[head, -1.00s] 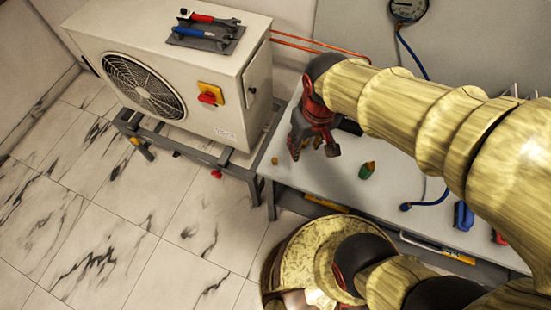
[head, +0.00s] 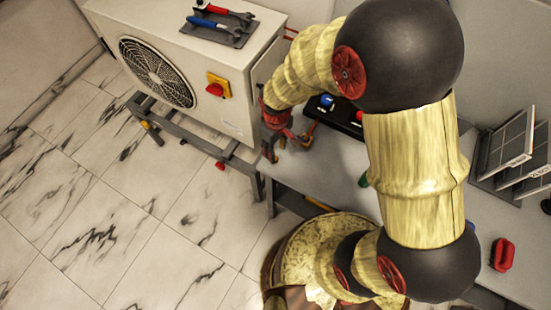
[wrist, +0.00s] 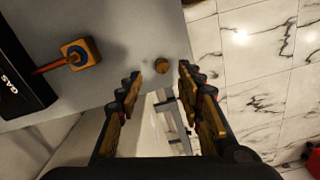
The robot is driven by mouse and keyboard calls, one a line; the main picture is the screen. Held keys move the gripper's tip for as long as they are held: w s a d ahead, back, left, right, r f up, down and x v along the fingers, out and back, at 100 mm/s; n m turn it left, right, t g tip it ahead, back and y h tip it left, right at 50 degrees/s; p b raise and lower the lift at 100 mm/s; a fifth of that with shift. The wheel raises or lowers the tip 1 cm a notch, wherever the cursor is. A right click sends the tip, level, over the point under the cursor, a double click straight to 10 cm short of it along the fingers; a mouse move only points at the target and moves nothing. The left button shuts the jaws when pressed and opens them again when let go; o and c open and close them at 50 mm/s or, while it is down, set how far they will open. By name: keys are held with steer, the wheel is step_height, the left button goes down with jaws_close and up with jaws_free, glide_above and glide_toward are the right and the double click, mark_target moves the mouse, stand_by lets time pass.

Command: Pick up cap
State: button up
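A small round brass-coloured piece, which looks like the cap (wrist: 162,66), lies on the grey bench top near its edge. In the wrist view it sits just beyond my fingertips, between their lines and not touching either finger. My gripper (wrist: 160,78) is open and empty, with the two fingers spread wide. In the head view my gripper (head: 274,148) points down at the left end of the bench, and I cannot make out the cap there.
A black box marked GAS (wrist: 18,80) with a copper pipe and an orange block (wrist: 80,54) lies beside my gripper. The white outdoor unit (head: 190,65) stands close on the left. Dark panels (head: 512,150) and a red item (head: 502,254) are on the right.

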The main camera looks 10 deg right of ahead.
step_height(320, 180, down, 5)
steer(key=shift+a+r+b, duration=0.1)
steer(key=shift+a+b, duration=0.05)
steer(key=shift+b, duration=0.55)
steer(key=shift+s, duration=0.1)
steer(key=shift+c, duration=0.4)
jaws_close()
